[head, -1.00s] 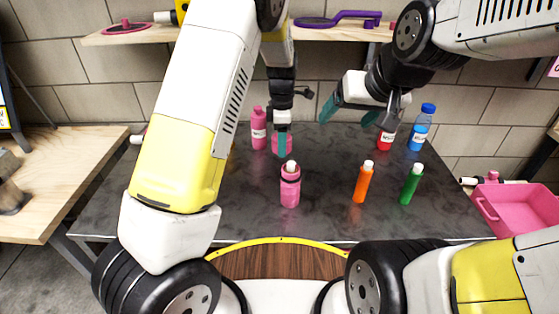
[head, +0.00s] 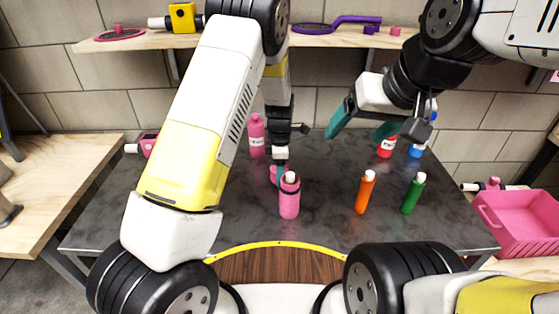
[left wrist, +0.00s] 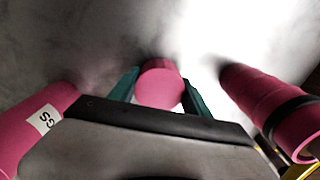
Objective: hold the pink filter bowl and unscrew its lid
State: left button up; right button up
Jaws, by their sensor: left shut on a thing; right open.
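The pink filter bowl (head: 273,176) is at the middle of the dark table, largely hidden in the head view behind my left gripper and a banded pink bottle. In the left wrist view it shows as a short pink cylinder (left wrist: 160,84) with a round end, between the two teal fingers. My left gripper (head: 280,170) is shut on it. I cannot tell the lid from the bowl, nor whether the bowl touches the table. My right gripper (head: 362,126) is open and empty, above the back of the table, up and right of the bowl.
The banded pink bottle (head: 289,199) stands close in front of the bowl; a labelled pink bottle (head: 257,140) stands behind. Orange (head: 365,193), green (head: 413,194), red (head: 386,148) and blue (head: 416,151) bottles stand right. A pink crate (head: 520,232) is far right. A shelf (head: 130,41) runs behind.

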pick_arm(q)
jog(key=shift+f, duration=0.7)
jog(key=shift+f, duration=0.1)
jog(key=o, duration=1.6)
jog(key=shift+c, duration=0.2)
